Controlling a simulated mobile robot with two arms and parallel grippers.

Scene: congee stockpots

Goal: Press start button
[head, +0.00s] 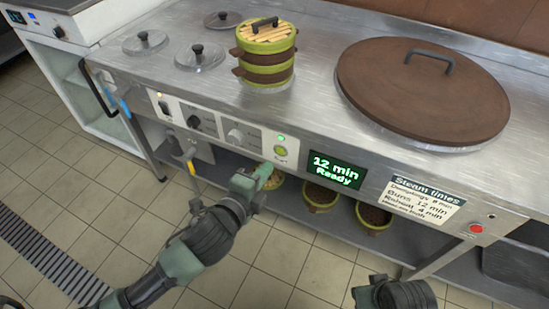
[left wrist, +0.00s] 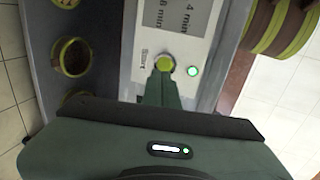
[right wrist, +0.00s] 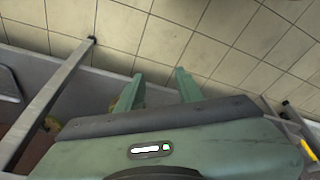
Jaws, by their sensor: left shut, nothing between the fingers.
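The green round start button (head: 281,151) is on the front panel of the steel counter, with a lit green lamp above it. It also shows in the left wrist view (left wrist: 166,62), beside the word "Start". My left gripper (head: 267,169) is shut and empty, its fingertips just below and left of the button in the head view. In the left wrist view the fingertips (left wrist: 161,77) overlap the button's edge; I cannot tell whether they touch it. My right gripper (right wrist: 158,82) is open and empty, away from the panel.
A green display (head: 336,170) right of the button reads "12 min Ready". Knobs (head: 236,136) sit to its left, a red button (head: 476,228) far right. A steamer stack (head: 265,60) and large brown lid (head: 424,90) are on top. Baskets (head: 320,197) stand on the lower shelf.

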